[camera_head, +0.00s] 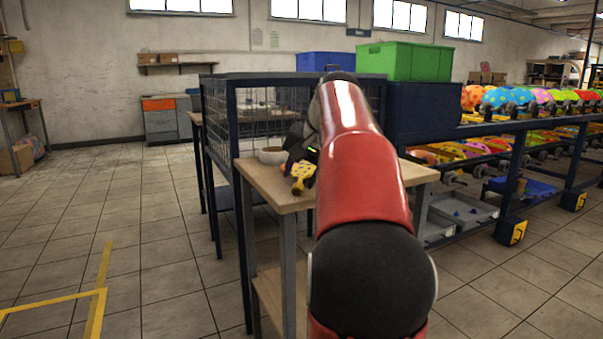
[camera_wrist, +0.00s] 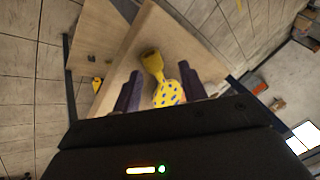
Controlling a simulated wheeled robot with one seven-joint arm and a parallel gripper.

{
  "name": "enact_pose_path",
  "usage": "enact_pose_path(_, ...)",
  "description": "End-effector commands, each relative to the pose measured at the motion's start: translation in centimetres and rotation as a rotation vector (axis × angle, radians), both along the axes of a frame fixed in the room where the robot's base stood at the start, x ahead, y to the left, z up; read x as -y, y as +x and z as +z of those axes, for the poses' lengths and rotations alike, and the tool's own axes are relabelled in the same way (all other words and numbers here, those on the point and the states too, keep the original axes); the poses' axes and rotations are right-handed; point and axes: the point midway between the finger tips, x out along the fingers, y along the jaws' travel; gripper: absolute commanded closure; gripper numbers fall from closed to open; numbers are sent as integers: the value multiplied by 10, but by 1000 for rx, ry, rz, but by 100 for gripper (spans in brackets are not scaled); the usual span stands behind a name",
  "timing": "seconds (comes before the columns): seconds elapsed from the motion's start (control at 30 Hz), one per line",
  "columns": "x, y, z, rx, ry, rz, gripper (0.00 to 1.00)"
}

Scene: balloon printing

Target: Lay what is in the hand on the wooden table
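A yellow balloon-like piece with dark blue dots (camera_wrist: 167,94) and a plain yellow flared end (camera_wrist: 152,62) shows in the wrist view, over the pale wooden tabletop (camera_wrist: 120,65). In the head view the yellow piece (camera_head: 302,172) is at the near part of the wooden table (camera_head: 268,188). My gripper (camera_wrist: 160,72) points down at the table with its two dark fingers apart, one on each side of the piece. A gap shows beside the left finger. In the head view my gripper (camera_head: 300,146) is partly hidden behind my red arm.
A bowl (camera_head: 272,155) stands on the table behind the gripper. A dark mesh cage (camera_head: 262,105) rises behind. A green crate (camera_head: 405,61) and a blue bin (camera_head: 325,61) sit above. Racks of colourful balloon items (camera_head: 520,97) stand right. Floor at left is clear.

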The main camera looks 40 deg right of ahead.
Motion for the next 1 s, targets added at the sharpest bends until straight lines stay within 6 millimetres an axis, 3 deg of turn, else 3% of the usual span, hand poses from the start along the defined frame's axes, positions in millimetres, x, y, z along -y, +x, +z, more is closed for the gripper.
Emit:
enact_pose_path(0.27, 0, 0, 5, 0, 0, 0, 58)
enact_pose_path(0.37, 1, 0, 19, 1, -1, -1, 58)
enact_pose_path(0.8, -4, -51, 94, 1, -1, -1, 58)
enact_pose_path(1.0, -5, -63, 110, 0, 1, -1, 58)
